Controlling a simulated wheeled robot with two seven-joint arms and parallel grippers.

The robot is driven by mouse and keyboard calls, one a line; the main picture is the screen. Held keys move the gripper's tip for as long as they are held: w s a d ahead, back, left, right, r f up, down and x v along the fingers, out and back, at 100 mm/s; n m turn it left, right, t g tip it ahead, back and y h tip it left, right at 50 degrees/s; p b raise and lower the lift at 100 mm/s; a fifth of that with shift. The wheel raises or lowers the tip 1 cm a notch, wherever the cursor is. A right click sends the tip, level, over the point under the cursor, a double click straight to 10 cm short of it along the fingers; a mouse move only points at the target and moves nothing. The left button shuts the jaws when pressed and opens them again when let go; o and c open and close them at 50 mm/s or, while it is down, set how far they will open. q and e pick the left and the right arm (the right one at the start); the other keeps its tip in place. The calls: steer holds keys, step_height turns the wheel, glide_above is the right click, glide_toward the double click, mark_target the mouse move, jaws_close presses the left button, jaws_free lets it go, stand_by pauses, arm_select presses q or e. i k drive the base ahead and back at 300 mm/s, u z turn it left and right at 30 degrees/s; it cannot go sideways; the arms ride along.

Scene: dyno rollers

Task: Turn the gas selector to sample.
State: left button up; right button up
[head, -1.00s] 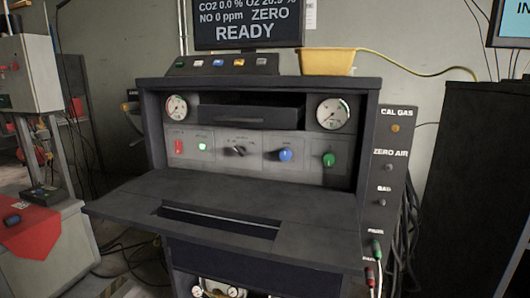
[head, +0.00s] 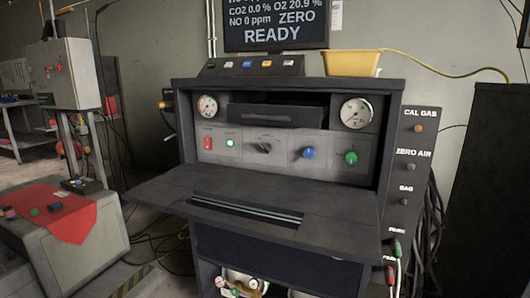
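A dark grey analyzer cabinet (head: 384,203) stands in the middle of the head view. Its light grey panel carries a black rotary knob (head: 264,147), which looks like the gas selector; its labels are too small to read. A red switch (head: 208,143) and a lit green button (head: 230,142) sit left of it, and a blue knob (head: 308,153) and a green knob (head: 351,157) sit right of it. The screen (head: 275,24) above reads "ZERO" and "READY". Neither of my grippers is in view.
A dark shelf (head: 160,187) with a slot juts out below the panel. A yellow tray (head: 351,63) sits on top. The side panel (head: 411,150) has labelled ports and plugged hoses. A bench with a red cloth (head: 48,206) stands at left, a dark cabinet (head: 487,190) at right.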

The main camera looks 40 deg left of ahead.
mark_target(267, 147)
steer(key=k, duration=0.55)
steer(key=u, duration=0.8)
steer(key=i, duration=0.5)
steer(key=u, duration=0.05)
